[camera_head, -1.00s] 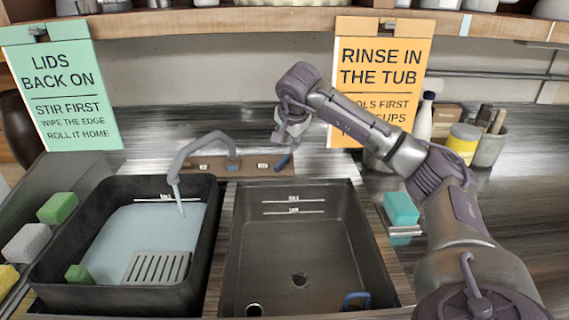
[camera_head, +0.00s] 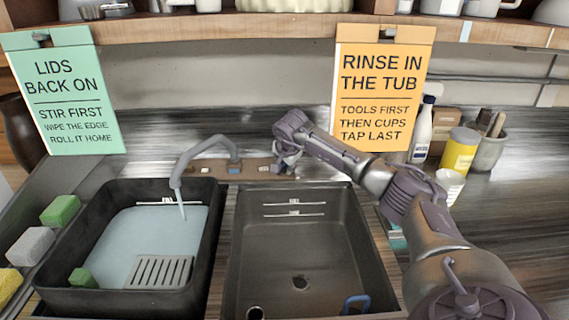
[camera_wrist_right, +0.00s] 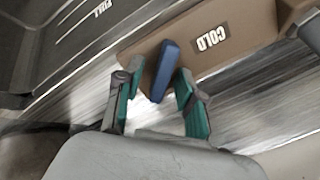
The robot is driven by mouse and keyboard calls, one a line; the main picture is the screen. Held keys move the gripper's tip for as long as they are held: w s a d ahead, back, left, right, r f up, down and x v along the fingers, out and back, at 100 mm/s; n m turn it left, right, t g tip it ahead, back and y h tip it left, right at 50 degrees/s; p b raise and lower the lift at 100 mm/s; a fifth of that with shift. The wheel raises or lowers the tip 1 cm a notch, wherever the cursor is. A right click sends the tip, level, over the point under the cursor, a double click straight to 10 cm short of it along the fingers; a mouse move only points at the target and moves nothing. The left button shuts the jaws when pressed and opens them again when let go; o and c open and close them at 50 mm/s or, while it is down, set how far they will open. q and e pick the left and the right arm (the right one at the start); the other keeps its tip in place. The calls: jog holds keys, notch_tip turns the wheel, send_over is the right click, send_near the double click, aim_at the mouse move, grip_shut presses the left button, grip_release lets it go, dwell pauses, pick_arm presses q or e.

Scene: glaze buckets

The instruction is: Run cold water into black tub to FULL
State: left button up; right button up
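The black tub (camera_head: 65,299) stands at left with pale water (camera_head: 135,232) in it. A FULL line (camera_head: 168,202) marks its back wall; the water's edge lies close below, the exact gap unclear. A grey tap (camera_head: 207,143) runs a thin stream into the tub. My right gripper (camera_head: 284,165) is at the tap's brown base (camera_head: 205,173). In the right wrist view its teal-padded fingers (camera_wrist_right: 155,82) are open on either side of a blue lever (camera_wrist_right: 161,70), beside a COLD label (camera_wrist_right: 211,38). I cannot tell whether either finger touches the lever. My left gripper is out of view.
Sponges (camera_head: 32,246) line the left. A green block (camera_head: 82,277) and a slatted grate (camera_head: 160,271) are in the tub.

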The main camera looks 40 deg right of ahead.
grip_shut()
jog(key=shift+m, duration=0.3)
jog(key=m+b, duration=0.1)
jog(key=m, duration=0.1)
jog(key=m+b, duration=0.1)
jog(key=m, duration=0.1)
jog(key=shift+s+f, duration=0.15)
jog(key=shift+f, duration=0.05)
jog(key=shift+s+m+t+b, duration=0.1)
jog(key=shift+m+t+b, duration=0.2)
jog(key=shift+m+b, duration=1)
jog(key=shift+m+p, duration=0.45)
jog(key=shift+m, duration=0.35)
grip_release()
